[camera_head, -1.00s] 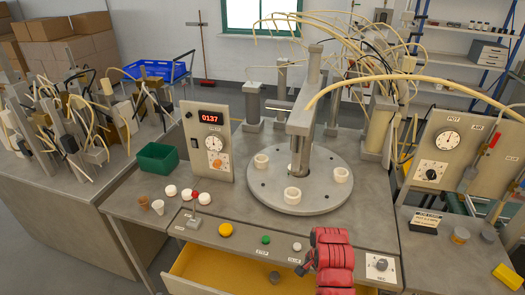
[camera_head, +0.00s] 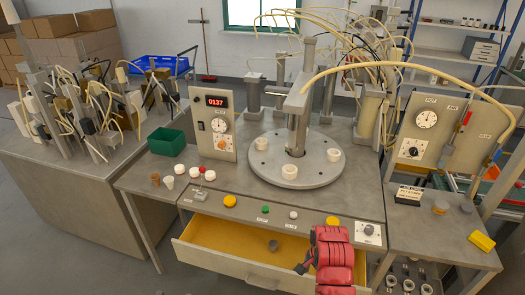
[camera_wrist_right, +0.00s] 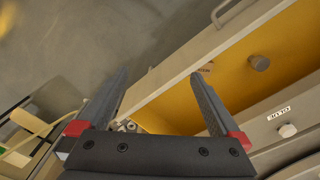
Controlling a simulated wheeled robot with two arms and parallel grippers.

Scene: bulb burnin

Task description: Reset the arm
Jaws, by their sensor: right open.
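A small grey cylinder (camera_head: 273,245) lies in the drawer and also shows in the wrist view (camera_wrist_right: 259,62). My left gripper is out of view.
The bench carries a round turntable (camera_head: 290,180) with several white ring sockets, a panel reading 0137 (camera_head: 217,101), a green bin (camera_head: 166,142) and several white round pieces beside it. A yellow block (camera_head: 481,240) sits on the right table. Open floor shows at the lower left.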

